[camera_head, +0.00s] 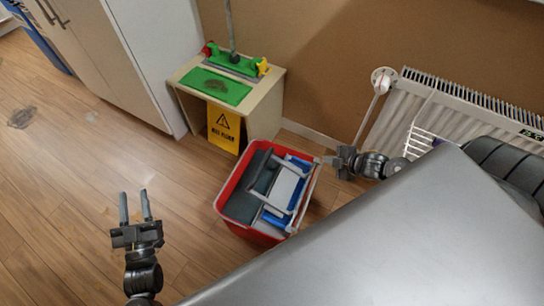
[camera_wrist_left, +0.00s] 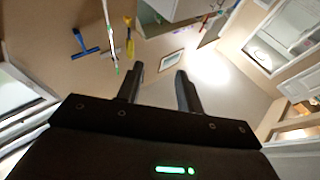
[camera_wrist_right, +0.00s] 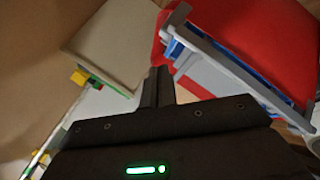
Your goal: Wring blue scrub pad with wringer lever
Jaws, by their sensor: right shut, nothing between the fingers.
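The red bucket (camera_head: 228,190) stands on the floor with a grey wringer (camera_head: 262,172) on it. Blue parts (camera_head: 299,165) show around a pale grey panel in its right half; I cannot tell whether they belong to the scrub pad or the wringer. A pale grey lever bar (camera_head: 305,197) runs along the bucket's right side. My right gripper (camera_head: 332,162) is shut and empty near the bar's upper end; contact is unclear. In the right wrist view, its closed fingers (camera_wrist_right: 158,84) are beside the bucket. My left gripper (camera_head: 134,205) is open and empty, over the floor left of the bucket.
A small wooden table (camera_head: 264,98) behind the bucket bears a green mat and a green mop head (camera_head: 235,64). A yellow wet floor sign (camera_head: 224,130) leans below. A radiator (camera_head: 450,115) is at the right wall. The floor on the left is mostly clear.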

